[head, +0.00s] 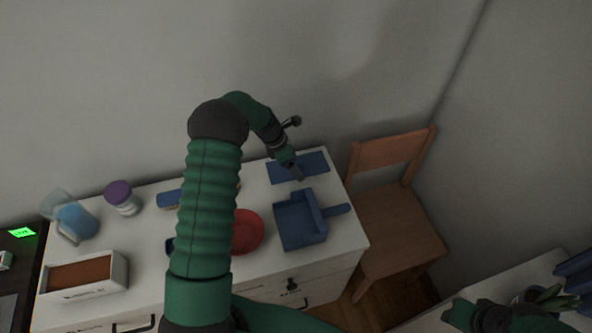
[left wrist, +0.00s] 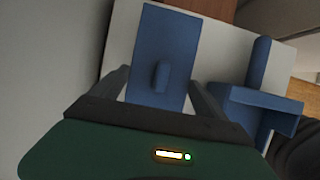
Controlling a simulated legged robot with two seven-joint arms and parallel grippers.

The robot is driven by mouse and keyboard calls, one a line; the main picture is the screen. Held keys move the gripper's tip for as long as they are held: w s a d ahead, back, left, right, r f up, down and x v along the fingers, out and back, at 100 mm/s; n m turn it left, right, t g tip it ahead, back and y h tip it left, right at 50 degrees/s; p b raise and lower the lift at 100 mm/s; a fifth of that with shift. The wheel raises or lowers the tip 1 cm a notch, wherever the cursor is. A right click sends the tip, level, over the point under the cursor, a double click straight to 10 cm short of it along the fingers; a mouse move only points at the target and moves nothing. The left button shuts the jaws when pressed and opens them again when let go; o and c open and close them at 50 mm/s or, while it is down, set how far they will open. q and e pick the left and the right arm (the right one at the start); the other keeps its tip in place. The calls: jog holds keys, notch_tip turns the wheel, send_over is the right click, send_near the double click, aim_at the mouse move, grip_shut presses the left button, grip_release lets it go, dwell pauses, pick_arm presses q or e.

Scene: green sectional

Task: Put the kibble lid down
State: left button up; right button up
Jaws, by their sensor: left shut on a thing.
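The kibble lid looks to be the flat blue rectangular panel (head: 313,163) at the back right of the white cabinet top. In the left wrist view the panel (left wrist: 168,35) has a small raised blue grip in its middle. My left gripper (head: 298,175) reaches down to it from above, and its fingers (left wrist: 162,92) stand at either side of the panel, shut on it. I cannot tell whether the panel touches the cabinet top. A dark green and black part of my right arm shows at the lower right; no right fingers are visible.
A blue scoop-like tray (head: 301,221) with a handle and a red bowl (head: 247,231) are in front of the panel. A white box with brown contents (head: 121,281), a purple-lidded jar (head: 120,194) and a blue jug (head: 75,220) stand left. A wooden chair (head: 395,215) is right of the cabinet (head: 335,240).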

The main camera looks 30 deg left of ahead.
pick_arm(q)
notch_tip(320, 180, down, 4)
jog(key=shift+d+r, duration=0.1)
jog(key=shift+d, duration=0.05)
jog(key=shift+a, duration=0.25)
jog(key=o, duration=1.2)
jog(key=shift+a, duration=0.1)
jog(key=shift+r, duration=0.1)
jog(key=v, duration=1.1)
jog(key=shift+s+r, duration=0.15)
jog(key=shift+r, duration=0.2)
jog(key=shift+f, duration=0.1)
